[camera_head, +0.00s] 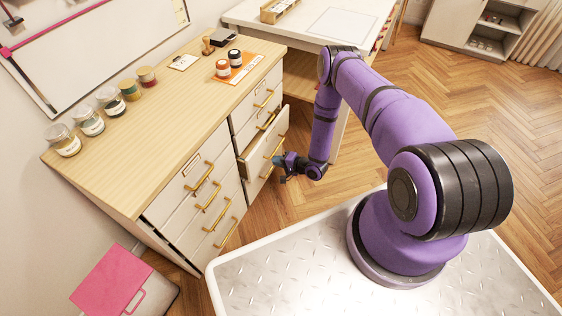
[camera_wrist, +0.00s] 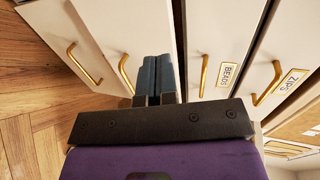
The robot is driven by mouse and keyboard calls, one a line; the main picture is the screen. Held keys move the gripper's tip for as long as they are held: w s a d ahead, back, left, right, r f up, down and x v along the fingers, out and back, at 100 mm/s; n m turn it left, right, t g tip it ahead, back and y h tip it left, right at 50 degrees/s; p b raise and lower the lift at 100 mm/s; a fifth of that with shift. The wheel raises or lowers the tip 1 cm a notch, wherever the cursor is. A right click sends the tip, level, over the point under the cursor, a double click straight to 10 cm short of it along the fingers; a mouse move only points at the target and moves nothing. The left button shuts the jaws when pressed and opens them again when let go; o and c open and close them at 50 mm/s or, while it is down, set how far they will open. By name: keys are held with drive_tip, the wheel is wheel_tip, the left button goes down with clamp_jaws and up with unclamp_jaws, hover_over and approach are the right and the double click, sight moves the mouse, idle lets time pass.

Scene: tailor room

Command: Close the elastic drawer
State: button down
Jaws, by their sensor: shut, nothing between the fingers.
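In the head view, a pale drawer (camera_head: 265,152) in the right column of the wooden cabinet stands pulled out, its front sticking out past the drawers above it. No elastic label is readable in either view. My gripper (camera_head: 279,160) is shut and empty, low beside this open drawer's front. In the wrist view, my closed blue fingertips (camera_wrist: 157,66) point at the drawer fronts, between a handle (camera_wrist: 124,74) on the left and another handle (camera_wrist: 203,75) on the right. I cannot tell whether the fingertips touch the drawer.
Labels for beads (camera_wrist: 228,75) and zips (camera_wrist: 292,84) show on other fronts. Jars (camera_head: 108,100), thread spools (camera_head: 228,63) and an orange card (camera_head: 238,69) lie on the cabinet top (camera_head: 160,115). A pink case (camera_head: 112,280) is on the floor. Wooden floor is clear right of the drawers.

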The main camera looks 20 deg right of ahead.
approach(251, 153)
drive_tip(key=x, duration=0.2)
drive_tip(key=f+x, duration=0.1)
drive_tip(key=x, duration=0.2)
drive_tip(key=shift+d, duration=0.1)
drive_tip(key=shift+w+a, duration=0.35)
drive_tip(key=shift+w, duration=0.05)
drive_tip(key=shift+w, duration=0.1)
drive_tip(key=w+a, duration=0.2)
drive_tip(key=shift+w+a, duration=0.2)
drive_tip(key=shift+w, duration=0.2)
drive_tip(key=shift+w+a+r, duration=0.15)
drive_tip(key=shift+w+a, duration=0.1)
drive_tip(key=shift+w, duration=0.15)
